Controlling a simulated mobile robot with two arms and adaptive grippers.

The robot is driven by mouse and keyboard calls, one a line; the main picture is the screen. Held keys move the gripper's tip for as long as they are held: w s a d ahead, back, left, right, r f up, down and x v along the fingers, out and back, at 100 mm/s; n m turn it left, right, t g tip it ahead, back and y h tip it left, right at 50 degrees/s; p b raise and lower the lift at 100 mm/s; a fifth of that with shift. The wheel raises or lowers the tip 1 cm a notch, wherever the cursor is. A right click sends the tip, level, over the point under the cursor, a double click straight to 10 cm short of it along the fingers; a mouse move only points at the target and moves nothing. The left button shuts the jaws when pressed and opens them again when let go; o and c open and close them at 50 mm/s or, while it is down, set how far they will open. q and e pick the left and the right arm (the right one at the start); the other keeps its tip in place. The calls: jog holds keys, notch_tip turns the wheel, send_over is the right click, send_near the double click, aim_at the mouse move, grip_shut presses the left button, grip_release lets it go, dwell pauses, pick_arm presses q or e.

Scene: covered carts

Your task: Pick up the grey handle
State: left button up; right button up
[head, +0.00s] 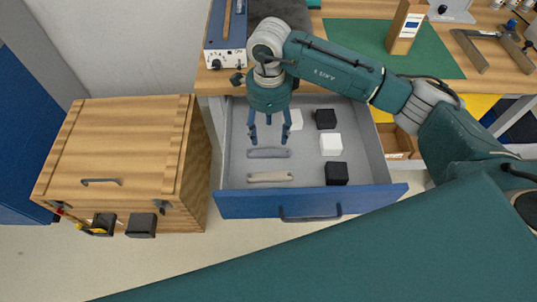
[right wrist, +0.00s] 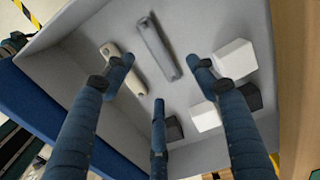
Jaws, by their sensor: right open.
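The grey handle (head: 268,153) lies flat on the floor of the open drawer (head: 234,171), towards its left side. In the right wrist view the grey handle (right wrist: 158,48) runs slantwise between two spread fingers. My right gripper (head: 269,135) points down over the drawer, with its fingers open and empty. Its fingertips appear just above and behind the grey handle in the head view; the exact gap cannot be told. A beige handle (head: 270,177) lies nearer the drawer front. My left gripper is not in view.
White and black blocks, such as a white block (head: 331,145) and a black block (head: 336,174), sit right of the handles. The blue drawer front (head: 255,204) and grey walls bound the space. A wooden chest (head: 115,150) stands left. The tabletop (head: 345,25) is behind.

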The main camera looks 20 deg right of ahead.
aim_at(269, 153)
notch_tip(269, 153, down, 3)
jog(key=shift+r, duration=0.15)
jog(key=shift+f, duration=0.4)
jog(key=f, duration=0.1)
jog(key=f+p, duration=0.1)
jog(key=f, duration=0.2)
jog(key=shift+s+a+f+p, duration=0.15)
jog(key=shift+s+f+p, duration=0.2)
jog(key=shift+f+p, duration=0.05)
jog(key=shift+w+f, duration=0.1)
jog(key=shift+f, duration=0.25)
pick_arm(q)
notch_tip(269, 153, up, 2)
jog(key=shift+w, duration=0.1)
pick_arm(e)
jog(key=shift+c, duration=0.5)
jog(key=c, duration=1.2)
